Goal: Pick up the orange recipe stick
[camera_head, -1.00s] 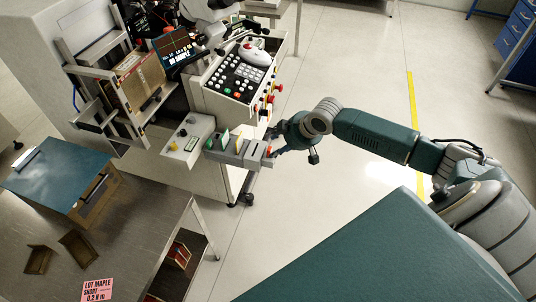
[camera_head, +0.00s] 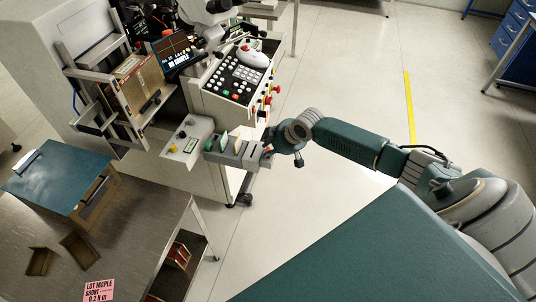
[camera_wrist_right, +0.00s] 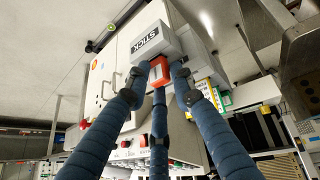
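The orange recipe stick (camera_wrist_right: 159,72) shows red-orange in the right wrist view, at the end of a grey holder marked STICK (camera_wrist_right: 158,40). In the head view the slotted grey holder (camera_head: 232,155) is fixed at the machine's front corner. My right gripper (camera_wrist_right: 160,76) has its fingertips around the orange stick, one on each side and one below. The fingers look open, with small gaps beside the stick; I cannot make out firm contact. In the head view my right gripper (camera_head: 270,140) is at the holder's right end and largely covers the stick. My left gripper is not in view.
Green (camera_head: 210,144) and pale yellow (camera_head: 236,145) sticks stand in the same holder, close to my right gripper. The machine's keypad panel (camera_head: 238,78) with red knobs is just above. A metal table (camera_head: 135,235) is at lower left. Open floor lies to the right.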

